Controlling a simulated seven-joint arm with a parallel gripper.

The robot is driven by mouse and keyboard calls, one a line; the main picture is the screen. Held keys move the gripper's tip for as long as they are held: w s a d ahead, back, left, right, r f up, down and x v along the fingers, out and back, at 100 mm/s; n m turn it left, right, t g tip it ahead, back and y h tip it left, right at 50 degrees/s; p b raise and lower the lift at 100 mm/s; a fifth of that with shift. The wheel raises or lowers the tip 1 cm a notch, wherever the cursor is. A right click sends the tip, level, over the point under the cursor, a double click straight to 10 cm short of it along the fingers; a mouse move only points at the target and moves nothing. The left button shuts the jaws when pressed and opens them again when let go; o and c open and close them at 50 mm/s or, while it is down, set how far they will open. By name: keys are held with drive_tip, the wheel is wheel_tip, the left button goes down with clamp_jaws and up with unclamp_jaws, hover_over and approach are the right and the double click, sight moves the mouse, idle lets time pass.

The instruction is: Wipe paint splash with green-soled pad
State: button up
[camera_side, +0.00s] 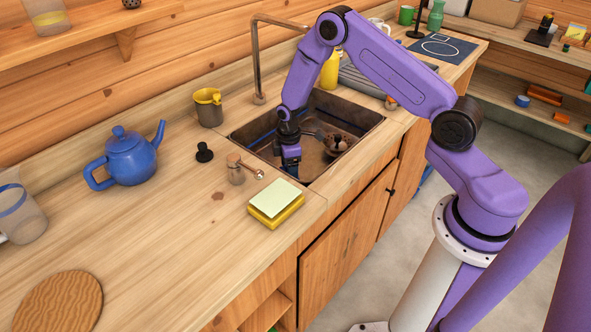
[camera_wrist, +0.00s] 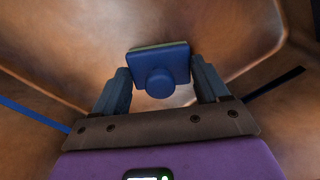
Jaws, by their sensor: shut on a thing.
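My gripper (camera_side: 289,143) is down inside the sink, shut on a blue pad (camera_wrist: 160,68) with a round knob. The pad sits between the two fingers (camera_wrist: 162,88) in the wrist view, and a thin green edge shows along its far side. In the side view the pad (camera_side: 291,154) is a small blue block at the gripper's end; whether it touches the sink floor I cannot tell. A small brown mark (camera_side: 218,196) lies on the counter; whether it is paint or a wood knot I cannot tell. No clear paint splash shows in the sink.
The brown sink (camera_side: 362,127) has walls close around my gripper, and a dark brown object (camera_side: 336,143) lies at its right. A tap (camera_side: 258,60) stands behind. A yellow sponge (camera_side: 275,207), a blue teapot (camera_side: 130,157) and a grey-yellow cup (camera_side: 208,107) stand left of the sink.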

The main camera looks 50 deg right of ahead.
drive_tip(key=shift+w, duration=0.5)
drive_tip(key=shift+s+r, duration=0.1)
drive_tip(key=shift+r, duration=3.95)
